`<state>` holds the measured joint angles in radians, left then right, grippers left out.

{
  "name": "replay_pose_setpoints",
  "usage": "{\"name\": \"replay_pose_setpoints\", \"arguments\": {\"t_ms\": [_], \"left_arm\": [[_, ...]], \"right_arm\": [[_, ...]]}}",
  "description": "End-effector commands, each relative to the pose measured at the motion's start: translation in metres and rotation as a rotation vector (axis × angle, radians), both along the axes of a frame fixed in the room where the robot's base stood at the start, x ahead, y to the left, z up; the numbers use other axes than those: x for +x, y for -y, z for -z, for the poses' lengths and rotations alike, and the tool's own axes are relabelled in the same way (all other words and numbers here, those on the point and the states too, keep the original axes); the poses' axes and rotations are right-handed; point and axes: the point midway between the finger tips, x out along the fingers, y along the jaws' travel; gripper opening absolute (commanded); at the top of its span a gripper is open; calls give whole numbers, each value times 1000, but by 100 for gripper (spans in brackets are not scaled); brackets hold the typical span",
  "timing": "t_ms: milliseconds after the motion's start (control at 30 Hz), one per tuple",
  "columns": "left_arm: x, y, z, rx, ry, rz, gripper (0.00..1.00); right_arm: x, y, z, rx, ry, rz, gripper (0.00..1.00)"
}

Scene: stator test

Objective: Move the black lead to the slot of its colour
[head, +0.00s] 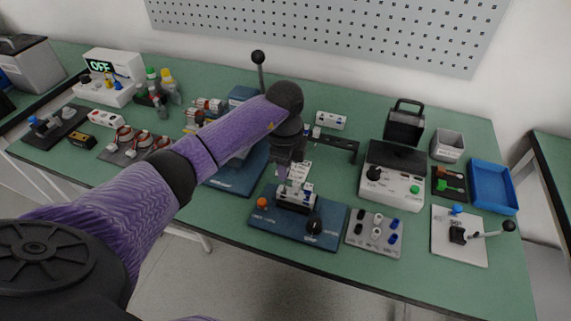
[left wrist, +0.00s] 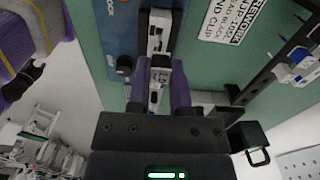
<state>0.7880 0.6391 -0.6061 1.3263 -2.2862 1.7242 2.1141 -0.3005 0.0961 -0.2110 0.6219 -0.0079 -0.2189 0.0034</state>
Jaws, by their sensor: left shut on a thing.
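My left gripper (head: 290,183) reaches down over the blue test base (head: 264,225), close to the dark block (head: 285,203) with white parts on top. In the left wrist view its two purple fingers (left wrist: 159,88) are shut on a small black and white piece, which looks like the black lead (left wrist: 155,97). The lead is mostly hidden by the fingers, and I cannot tell if it touches the block. White parts with black openings (left wrist: 159,20) lie just beyond the fingertips. My right gripper does not show clearly in either view.
The base carries an orange button (head: 262,202) and a black knob (head: 314,226). A printed card (left wrist: 232,18) lies beside it. A grey terminal board (head: 372,248), a white control box (head: 390,190) and a blue tray (head: 493,187) stand to the right. A dark rail (head: 340,143) stands behind.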

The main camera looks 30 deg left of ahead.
Motion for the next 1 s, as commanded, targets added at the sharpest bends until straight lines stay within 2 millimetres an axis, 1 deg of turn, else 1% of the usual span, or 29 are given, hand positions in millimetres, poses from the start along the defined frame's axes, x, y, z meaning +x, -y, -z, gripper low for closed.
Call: {"name": "replay_pose_setpoints", "arguments": {"t_ms": [33, 200, 1000], "left_arm": [[0, 0, -2, 0, 1, 0, 0], [0, 0, 1, 0, 1, 0, 0], [0, 0, 6, 0, 0, 0, 0]], "right_arm": [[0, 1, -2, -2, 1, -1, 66], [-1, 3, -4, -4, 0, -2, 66], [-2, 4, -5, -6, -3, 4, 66]]}}
